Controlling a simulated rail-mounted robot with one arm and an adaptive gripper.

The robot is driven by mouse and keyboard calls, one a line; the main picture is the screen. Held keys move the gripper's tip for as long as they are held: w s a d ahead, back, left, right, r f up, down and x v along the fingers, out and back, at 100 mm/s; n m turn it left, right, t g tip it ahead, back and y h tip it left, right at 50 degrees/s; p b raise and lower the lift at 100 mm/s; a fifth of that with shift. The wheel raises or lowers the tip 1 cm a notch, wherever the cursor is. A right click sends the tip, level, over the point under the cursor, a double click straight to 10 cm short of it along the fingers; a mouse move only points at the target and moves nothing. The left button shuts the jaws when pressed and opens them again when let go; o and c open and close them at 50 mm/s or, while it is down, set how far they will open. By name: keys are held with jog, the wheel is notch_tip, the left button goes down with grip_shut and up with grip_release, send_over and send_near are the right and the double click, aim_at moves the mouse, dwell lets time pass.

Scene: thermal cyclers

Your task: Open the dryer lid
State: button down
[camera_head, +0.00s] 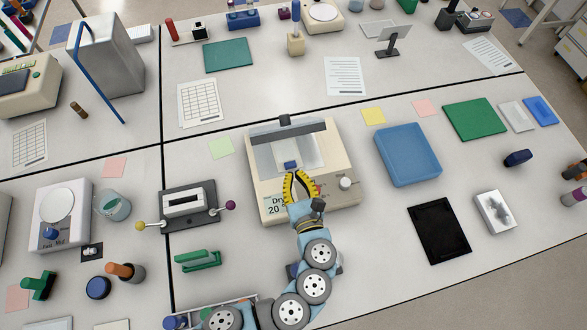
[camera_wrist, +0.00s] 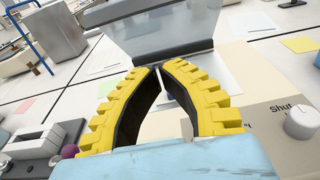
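The dryer (camera_head: 263,205) is a beige box with a "Dry" label and a white knob (camera_head: 345,183) on its front right. The knob also shows in the wrist view (camera_wrist: 301,122), by the word "Shut". A grey, partly see-through lid panel with a dark grey bar (camera_head: 288,133) is at its rear top. A small blue block (camera_head: 291,165) sits at the panel's near edge. My gripper (camera_head: 293,172) is over the dryer's front, its yellow fingertips close to the blue block. The tips nearly meet in the wrist view (camera_wrist: 160,68). No held object shows between them; contact with the block is unclear.
A device with yellow and purple knobs (camera_head: 188,204) stands left of the dryer. A blue tray (camera_head: 408,154) lies to its right. A green stapler-like object (camera_head: 198,260) is at the front left. A black tablet-like panel (camera_head: 440,231) lies front right.

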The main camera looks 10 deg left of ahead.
aim_at(283, 124)
jog(key=x, duration=0.8)
jog(key=shift+p, duration=0.4)
jog(key=shift+w+a+r+p, duration=0.35)
jog(key=shift+w+r, duration=0.25)
jog(key=shift+w, duration=0.15)
jog(key=shift+w+a+r+p, duration=0.2)
jog(key=shift+w+r+p, duration=0.1)
jog(key=shift+w+r, duration=0.4)
jog(key=shift+r, duration=0.1)
